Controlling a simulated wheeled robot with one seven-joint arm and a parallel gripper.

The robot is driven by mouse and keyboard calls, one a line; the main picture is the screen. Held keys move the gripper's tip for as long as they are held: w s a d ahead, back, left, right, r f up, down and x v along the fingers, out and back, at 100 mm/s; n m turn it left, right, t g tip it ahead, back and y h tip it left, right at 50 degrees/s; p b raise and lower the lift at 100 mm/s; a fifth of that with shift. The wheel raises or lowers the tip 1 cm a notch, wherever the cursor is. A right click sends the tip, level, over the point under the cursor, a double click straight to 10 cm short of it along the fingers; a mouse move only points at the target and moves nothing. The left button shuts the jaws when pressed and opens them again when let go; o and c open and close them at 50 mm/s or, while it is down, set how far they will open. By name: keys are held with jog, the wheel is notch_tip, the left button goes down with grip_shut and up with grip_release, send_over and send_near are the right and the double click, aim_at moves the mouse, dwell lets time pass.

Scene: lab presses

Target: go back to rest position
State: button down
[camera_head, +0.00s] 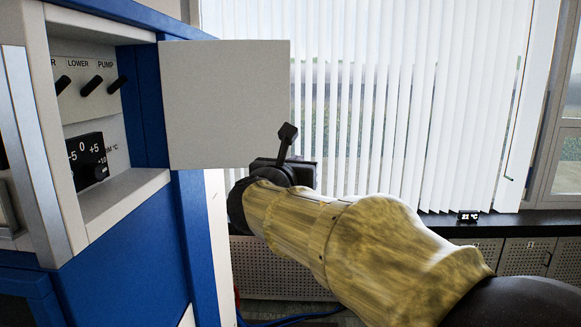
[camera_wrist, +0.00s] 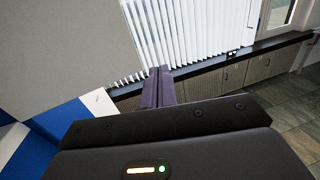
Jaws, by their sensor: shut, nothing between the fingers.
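My gripper (camera_wrist: 158,72) shows in the wrist view with its two dark fingers side by side, shut and empty. In the head view my arm reaches in from the lower right, and its dark wrist end is beside the blue and white press cabinet (camera_head: 110,245). A pale flat panel (camera_head: 226,104) sticks out from the cabinet's right edge, just above and left of the wrist. The same panel seems to fill the upper left of the wrist view (camera_wrist: 60,45). My gripper looks apart from it.
The cabinet has dark levers (camera_head: 91,86) and a temperature dial (camera_head: 87,160) in a recess. Behind are white vertical blinds (camera_head: 400,110), a dark sill with a small 21 °C display (camera_head: 468,216) and perforated panels below. Open floor (camera_wrist: 290,115) shows at the right in the wrist view.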

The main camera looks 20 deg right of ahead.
jog(key=shift+s, duration=0.3)
jog(key=shift+w, duration=0.1)
jog(key=shift+f, duration=0.1)
jog(key=s+f+m+g+y, duration=0.35)
jog(key=f+m, duration=0.25)
jog(key=f, duration=0.7)
jog(key=s+f+m+g+y, duration=0.25)
jog(key=f+m+g, duration=0.3)
jog(key=f, duration=0.75)
jog(key=s+a+f+m+g+y, duration=0.1)
jog(key=s+a+f+m+y, duration=0.1)
jog(key=s+f+m, duration=0.4)
jog(key=s+a+f+m+g+y, duration=0.2)
jog(key=s+f+m, duration=0.5)
jog(key=m, duration=0.5)
notch_tip(320, 180, down, 2)
jog(key=shift+a, duration=0.45)
